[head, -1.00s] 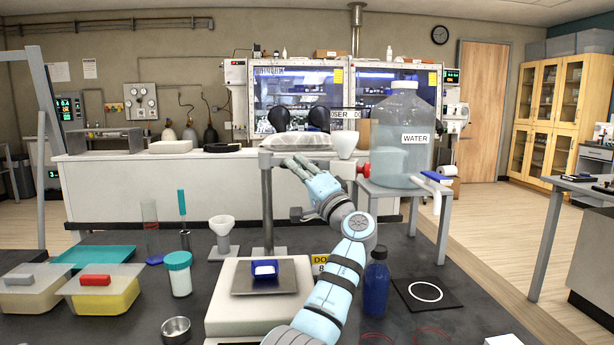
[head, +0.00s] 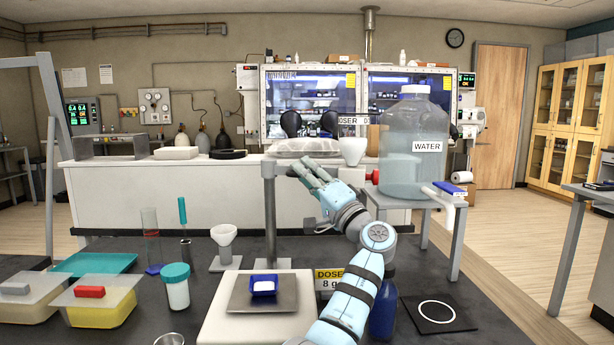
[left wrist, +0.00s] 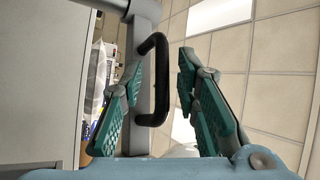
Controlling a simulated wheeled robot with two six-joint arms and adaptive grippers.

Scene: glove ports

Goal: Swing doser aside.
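The doser is a grey post (head: 270,215) with a horizontal arm, a white hopper (head: 353,150) and a red knob (head: 374,177) at its right end. Its DOSER label (head: 347,120) shows above the hopper. My left gripper (head: 306,172) is up beside the doser arm, right of the post. In the left wrist view, a black handle (left wrist: 160,80) on a grey bar stands between the spread green finger pads of the left gripper (left wrist: 162,105). The fingers are open, with visible gaps to the handle. My right gripper is not in view.
Below stands a white balance (head: 225,325) with a blue dish (head: 263,284). A dark blue bottle (head: 382,315) is close by my left forearm. A large water jug (head: 408,165) stands behind at right. Lidded tubs (head: 100,300) are at left.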

